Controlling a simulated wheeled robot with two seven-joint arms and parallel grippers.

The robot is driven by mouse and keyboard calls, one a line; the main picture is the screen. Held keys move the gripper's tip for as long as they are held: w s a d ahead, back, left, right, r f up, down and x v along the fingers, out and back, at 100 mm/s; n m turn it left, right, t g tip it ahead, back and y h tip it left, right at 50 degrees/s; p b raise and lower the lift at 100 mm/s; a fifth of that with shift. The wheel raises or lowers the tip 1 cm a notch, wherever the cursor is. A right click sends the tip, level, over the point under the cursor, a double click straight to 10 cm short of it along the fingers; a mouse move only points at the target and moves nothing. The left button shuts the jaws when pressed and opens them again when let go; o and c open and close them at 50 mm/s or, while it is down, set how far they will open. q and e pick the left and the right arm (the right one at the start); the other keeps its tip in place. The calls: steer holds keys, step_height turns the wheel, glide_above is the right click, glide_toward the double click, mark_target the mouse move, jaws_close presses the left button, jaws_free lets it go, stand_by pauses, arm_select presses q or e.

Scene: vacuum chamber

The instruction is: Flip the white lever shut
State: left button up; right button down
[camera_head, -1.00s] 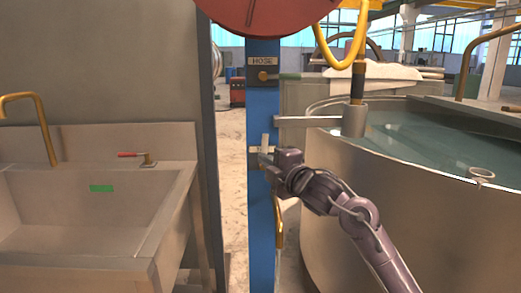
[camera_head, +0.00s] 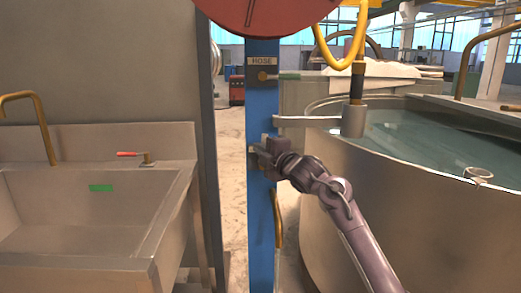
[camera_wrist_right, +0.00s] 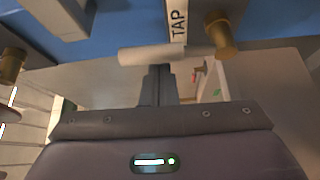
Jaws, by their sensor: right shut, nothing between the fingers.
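The white lever (camera_head: 264,138) stands upright on the blue post, with its lower part hidden behind my right gripper. In the right wrist view the white lever (camera_wrist_right: 150,54) runs sideways from a brass valve (camera_wrist_right: 219,34), beside a TAP label (camera_wrist_right: 178,24). My right gripper (camera_head: 262,150) is at the post, over the lever's lower part. In the wrist view its fingers (camera_wrist_right: 158,70) are shut and empty, with tips right beside the lever's middle; I cannot tell whether they touch. My left gripper is not in view.
The blue post (camera_head: 262,107) also bears a HOSE label (camera_head: 262,61) and a green lever (camera_head: 289,76). A red reel (camera_head: 265,12) hangs above. A large metal tank (camera_head: 335,190) stands right, with a bracket arm (camera_head: 305,121) reaching toward the post. A sink (camera_head: 60,258) stands left.

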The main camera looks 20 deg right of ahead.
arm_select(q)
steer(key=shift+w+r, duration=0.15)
arm_select(e)
steer(key=shift+d, duration=0.15)
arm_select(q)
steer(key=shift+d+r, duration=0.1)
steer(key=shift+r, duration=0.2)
arm_select(e)
steer(key=shift+s+d+m, duration=0.1)
steer(key=shift+d+m, duration=0.05)
steer(key=shift+m, duration=0.25)
